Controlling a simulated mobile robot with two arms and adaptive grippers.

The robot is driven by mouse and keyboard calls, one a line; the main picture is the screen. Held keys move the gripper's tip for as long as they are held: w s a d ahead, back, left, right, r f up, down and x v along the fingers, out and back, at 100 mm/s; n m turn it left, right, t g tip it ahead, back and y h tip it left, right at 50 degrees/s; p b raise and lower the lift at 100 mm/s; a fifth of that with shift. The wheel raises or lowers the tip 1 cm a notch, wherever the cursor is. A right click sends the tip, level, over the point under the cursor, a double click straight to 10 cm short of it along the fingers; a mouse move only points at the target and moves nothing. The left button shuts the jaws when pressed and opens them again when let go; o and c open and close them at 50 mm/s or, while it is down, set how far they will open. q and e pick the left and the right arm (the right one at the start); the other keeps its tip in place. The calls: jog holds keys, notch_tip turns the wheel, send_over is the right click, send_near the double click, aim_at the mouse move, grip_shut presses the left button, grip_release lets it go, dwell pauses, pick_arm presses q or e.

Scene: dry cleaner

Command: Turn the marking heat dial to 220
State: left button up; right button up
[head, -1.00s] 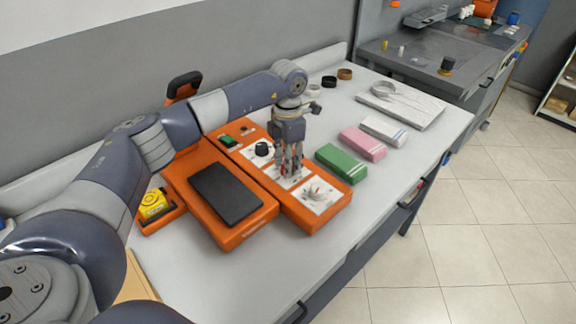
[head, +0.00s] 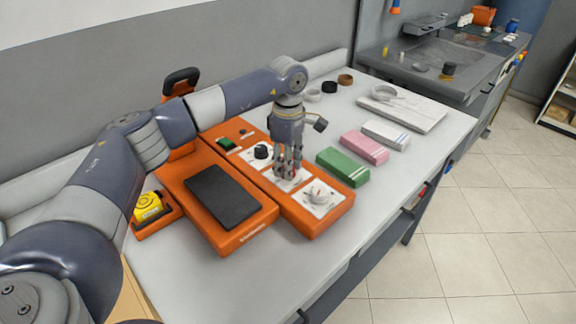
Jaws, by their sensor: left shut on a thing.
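An orange marking machine stands on the light grey table, with a long control panel (head: 324,222) along its right side. The panel carries a black dial (head: 262,152) at the back, a white dial with a red mark (head: 318,194) at the front, and a middle dial plate (head: 293,183) between them. My left gripper (head: 288,174) points straight down over the middle plate, shut on the dial there. Its fingers hide that dial, and its setting cannot be read. My right gripper is not in view.
A black pad (head: 221,196) lies on the machine left of the panel. Green (head: 342,167), pink (head: 365,147) and white (head: 386,134) boxes stand right of it. A folded shirt (head: 402,110) lies behind. The table's front right is clear.

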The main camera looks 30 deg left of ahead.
pick_arm(q)
jog(key=m+b, duration=0.1)
jog(key=m, duration=0.8)
jog(key=shift+r+m, duration=0.1)
jog(key=shift+m, duration=0.3)
jog(key=shift+m+b, duration=0.3)
jog(key=shift+m, duration=1.2)
jog(key=o, duration=1.1)
